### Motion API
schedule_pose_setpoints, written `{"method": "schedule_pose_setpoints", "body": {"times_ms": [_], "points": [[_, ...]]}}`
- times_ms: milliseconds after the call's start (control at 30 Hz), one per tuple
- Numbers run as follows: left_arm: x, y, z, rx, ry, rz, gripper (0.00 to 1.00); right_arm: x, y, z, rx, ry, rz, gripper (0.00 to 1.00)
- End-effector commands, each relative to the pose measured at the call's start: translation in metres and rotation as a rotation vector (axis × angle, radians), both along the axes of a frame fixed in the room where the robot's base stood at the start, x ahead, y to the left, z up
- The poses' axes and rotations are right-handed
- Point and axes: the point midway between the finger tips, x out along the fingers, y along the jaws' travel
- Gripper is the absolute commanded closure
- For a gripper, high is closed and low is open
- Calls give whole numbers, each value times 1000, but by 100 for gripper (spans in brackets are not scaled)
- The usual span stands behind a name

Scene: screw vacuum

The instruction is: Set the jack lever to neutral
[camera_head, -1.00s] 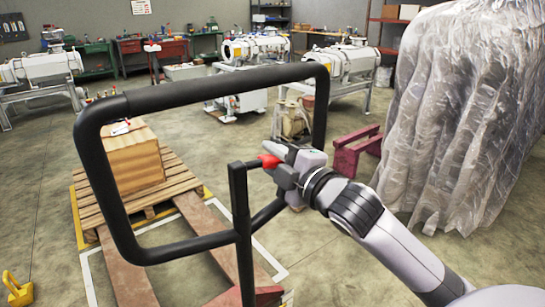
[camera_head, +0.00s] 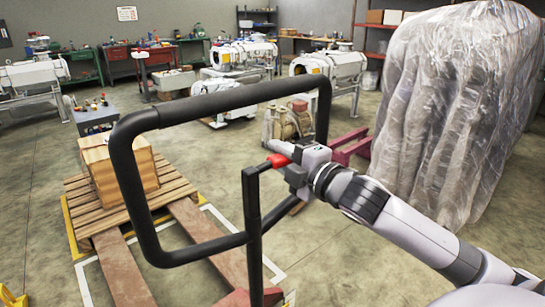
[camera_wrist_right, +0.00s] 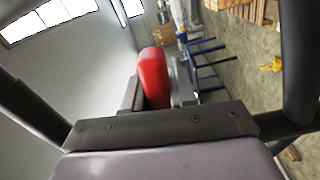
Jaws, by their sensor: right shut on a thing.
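The jack's black handle (camera_head: 236,94) is a large loop that stands upright in the middle of the head view. The red-tipped jack lever (camera_head: 278,160) sits beside the black post, inside the loop as seen from here. My right gripper (camera_head: 284,164) reaches in from the right and is shut on the lever. In the right wrist view the red lever (camera_wrist_right: 153,78) stands between the fingers, whose contact is partly hidden. The lever's exact setting cannot be told. My left gripper is in neither view.
The jack's brown forks (camera_head: 122,268) run to a wooden pallet (camera_head: 82,215) with a wooden box (camera_head: 100,165) on it. A plastic-wrapped bulk (camera_head: 450,110) stands close on the right. Red stands (camera_head: 350,146) lie behind the gripper. Floor at left is mostly clear.

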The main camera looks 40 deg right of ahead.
Motion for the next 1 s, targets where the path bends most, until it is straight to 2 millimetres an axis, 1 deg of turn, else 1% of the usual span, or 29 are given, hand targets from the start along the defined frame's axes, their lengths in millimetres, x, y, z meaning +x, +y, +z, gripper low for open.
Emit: {"method": "schedule_pose_setpoints", "body": {"times_ms": [33,133,267,533,567,600,633,1000], "points": [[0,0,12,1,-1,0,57,0,2,7,-37,4,3,100],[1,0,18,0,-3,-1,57,0,2,10,-88,-1,5,100],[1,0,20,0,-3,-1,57,0,2,11,-119,-6,6,100],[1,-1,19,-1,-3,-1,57,0,2,10,-120,-8,7,100],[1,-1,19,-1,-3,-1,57,0,3,10,-119,-8,7,71],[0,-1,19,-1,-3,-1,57,0,3,10,-119,-8,7,58],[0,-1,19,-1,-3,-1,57,0,3,11,-119,-8,7,53],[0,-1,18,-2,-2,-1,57,-2,2,10,-118,-8,6,53]]}}
